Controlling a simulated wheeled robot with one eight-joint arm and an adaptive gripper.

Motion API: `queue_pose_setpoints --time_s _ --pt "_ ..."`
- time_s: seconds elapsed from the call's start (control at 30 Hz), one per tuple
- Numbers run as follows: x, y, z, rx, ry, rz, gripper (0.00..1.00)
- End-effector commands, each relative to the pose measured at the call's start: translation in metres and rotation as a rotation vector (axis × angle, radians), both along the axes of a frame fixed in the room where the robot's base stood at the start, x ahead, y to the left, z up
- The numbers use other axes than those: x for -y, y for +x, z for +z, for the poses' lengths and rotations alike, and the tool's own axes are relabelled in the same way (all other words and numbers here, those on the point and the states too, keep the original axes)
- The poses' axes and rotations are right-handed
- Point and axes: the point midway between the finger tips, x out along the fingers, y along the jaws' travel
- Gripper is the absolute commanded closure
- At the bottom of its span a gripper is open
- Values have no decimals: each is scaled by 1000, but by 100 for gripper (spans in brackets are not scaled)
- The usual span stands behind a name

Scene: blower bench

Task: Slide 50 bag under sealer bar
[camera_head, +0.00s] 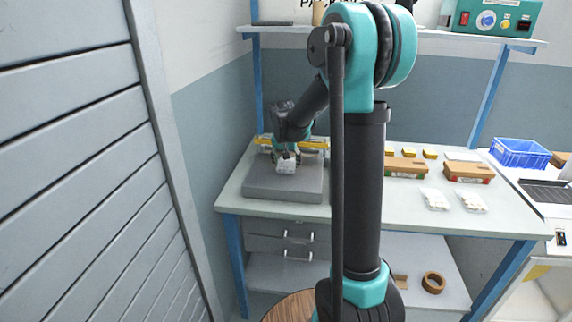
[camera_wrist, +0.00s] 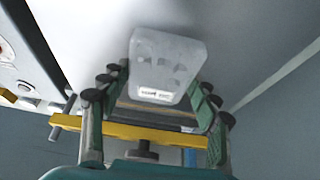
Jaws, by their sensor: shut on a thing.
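My gripper (camera_head: 287,155) is shut on a pale translucent bag (camera_head: 287,164) above the grey block (camera_head: 262,186) at the left of the bench. In the wrist view the bag (camera_wrist: 166,60) sits between the fingers of my gripper (camera_wrist: 158,85) and has a small printed white label. The yellow sealer bar (camera_head: 316,143) runs along the back of the grey block. In the wrist view the yellow bar (camera_wrist: 128,131) crosses below the bag in the picture. Whether the bag touches the block, and whether any of it is under the bar, I cannot tell.
Two other pale bags (camera_head: 436,199) (camera_head: 473,202) lie on the bench (camera_head: 410,223) at right. Brown boxes (camera_head: 407,169) (camera_head: 468,173) stand behind them. A blue crate (camera_head: 520,153) stands at far right. A shelf (camera_head: 455,36) hangs above; a grey slatted panel (camera_head: 75,160) is close at left.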

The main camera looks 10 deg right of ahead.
Motion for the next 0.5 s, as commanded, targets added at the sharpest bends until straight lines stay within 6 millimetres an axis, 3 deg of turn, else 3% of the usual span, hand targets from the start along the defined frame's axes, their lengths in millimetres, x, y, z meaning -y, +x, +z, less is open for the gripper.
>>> queue_pose_setpoints --time_s 0.5 --pt "9 27 0 0 0 -1 75"
